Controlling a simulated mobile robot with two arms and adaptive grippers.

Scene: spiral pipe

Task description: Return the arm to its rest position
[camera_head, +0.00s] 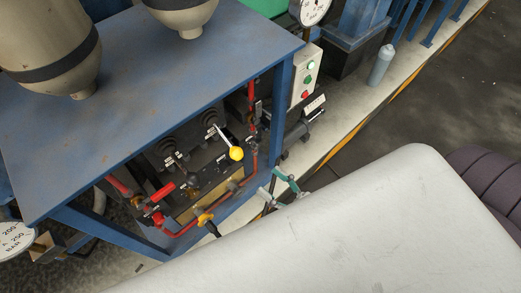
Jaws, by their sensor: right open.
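My right gripper (270,183) shows in part, small, with teal and grey fingers, just past the edge of a large white part that is likely my own body. Its fingers are apart and I see nothing between them. It is beside the lower right front of the blue-framed pipe unit (125,98), near the red pipes; I cannot tell whether it touches anything. The rest of the right arm is mostly hidden. My left gripper is not in view.
The unit holds a yellow-knobbed lever (236,153), red-handled valves (162,191) and a yellow valve (204,217). A switch box (307,75) is on its right side. A grey cylinder (381,64) stands on the pale floor strip. The dark floor (450,95) at right is clear.

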